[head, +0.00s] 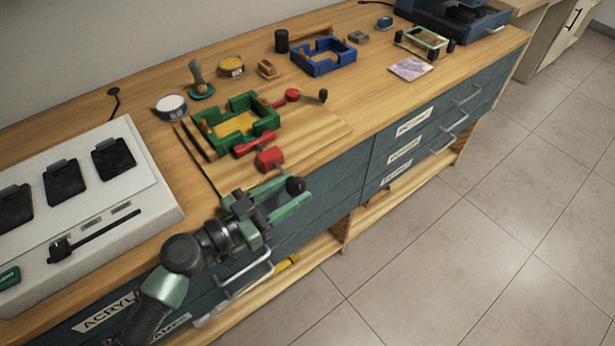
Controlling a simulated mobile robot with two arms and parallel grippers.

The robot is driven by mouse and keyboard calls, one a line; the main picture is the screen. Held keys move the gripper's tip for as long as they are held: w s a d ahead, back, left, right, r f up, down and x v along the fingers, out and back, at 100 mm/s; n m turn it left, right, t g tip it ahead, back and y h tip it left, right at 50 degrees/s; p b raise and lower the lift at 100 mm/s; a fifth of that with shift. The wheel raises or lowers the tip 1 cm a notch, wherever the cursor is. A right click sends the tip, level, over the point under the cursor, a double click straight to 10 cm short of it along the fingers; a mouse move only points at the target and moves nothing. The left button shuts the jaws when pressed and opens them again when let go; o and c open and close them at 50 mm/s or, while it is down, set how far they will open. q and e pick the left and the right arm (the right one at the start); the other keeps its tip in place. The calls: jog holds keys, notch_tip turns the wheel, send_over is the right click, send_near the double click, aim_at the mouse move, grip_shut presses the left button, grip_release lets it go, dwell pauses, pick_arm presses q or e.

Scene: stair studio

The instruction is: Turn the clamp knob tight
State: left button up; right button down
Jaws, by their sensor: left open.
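A green frame-like fixture (211,141) with a yellow inside sits on a wooden board on the bench. Red clamp parts are on its near side: a red bar (253,146) and a red block (270,158). My right gripper is out of view.
A white case (165,206) with black pads lies at the left. A brush, tins, a blue frame (345,57) and a purple card (411,68) stand farther back. Drawers with metal handles (246,276) line the bench front. The tiled floor at the right is clear.

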pick_arm(q)
jog(key=shift+p+x, duration=0.65)
jog(key=shift+x, duration=1.7)
grip_shut()
